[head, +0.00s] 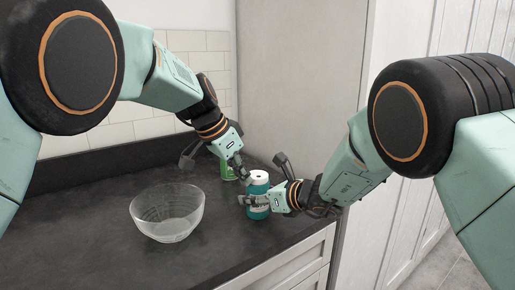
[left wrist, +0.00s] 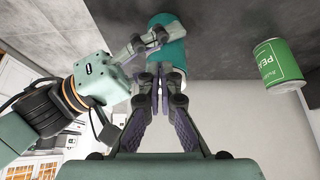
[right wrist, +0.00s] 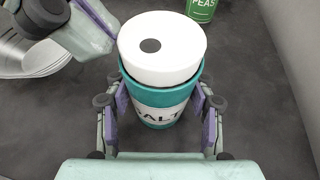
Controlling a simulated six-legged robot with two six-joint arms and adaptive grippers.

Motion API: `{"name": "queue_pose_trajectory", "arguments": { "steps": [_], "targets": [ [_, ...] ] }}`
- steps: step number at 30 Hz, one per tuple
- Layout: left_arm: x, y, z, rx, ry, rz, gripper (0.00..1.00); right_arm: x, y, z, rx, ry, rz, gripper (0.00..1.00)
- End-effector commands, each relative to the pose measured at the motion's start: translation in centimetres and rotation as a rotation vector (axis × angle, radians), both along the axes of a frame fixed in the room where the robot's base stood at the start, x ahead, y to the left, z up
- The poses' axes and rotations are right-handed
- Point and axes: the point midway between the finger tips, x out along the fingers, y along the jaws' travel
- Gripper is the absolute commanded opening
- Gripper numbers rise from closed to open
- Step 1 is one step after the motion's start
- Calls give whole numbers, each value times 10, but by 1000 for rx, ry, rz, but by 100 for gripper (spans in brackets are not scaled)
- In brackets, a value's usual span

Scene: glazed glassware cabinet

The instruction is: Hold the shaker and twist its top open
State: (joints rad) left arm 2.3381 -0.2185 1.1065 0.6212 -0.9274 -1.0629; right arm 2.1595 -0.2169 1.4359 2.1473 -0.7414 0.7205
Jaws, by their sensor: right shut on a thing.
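The salt shaker (head: 258,190) is a teal cylinder with a white top and stands upright on the dark counter. In the right wrist view its white top (right wrist: 160,50) has a dark round spot, and its teal body (right wrist: 160,97) bears a partly hidden label. My right gripper (head: 246,201) is shut on the body, one finger on each side (right wrist: 160,105). My left gripper (head: 240,173) is beside the top, at its left in the right wrist view. Its fingers are together (left wrist: 164,70) and not around the top; I cannot tell whether they touch it.
A clear glass bowl (head: 167,214) stands left of the shaker. A green can of peas (head: 228,170) stands behind, close to my left gripper; it also shows in the left wrist view (left wrist: 277,66). A tall cabinet panel (head: 290,80) rises behind. The counter's front left is bare.

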Motion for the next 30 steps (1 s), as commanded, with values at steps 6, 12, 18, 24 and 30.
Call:
{"name": "queue_pose_trajectory", "arguments": {
  "steps": [6,12,18,24,30],
  "targets": [
    [-3,-5,0,0,0,-1,0,-1,1,-1,-2,1,4,16],
    [-4,-7,0,-1,0,-1,0,-1,1,-1,-3,0,4,16],
    [-4,-7,0,-1,-2,-1,0,-1,1,-1,-3,0,5,16],
    [-4,-7,0,-1,-2,0,0,-1,2,-1,-3,0,7,16],
    [-8,-4,1,-2,-3,0,0,-1,1,-1,-3,0,5,16]
  ]
}}
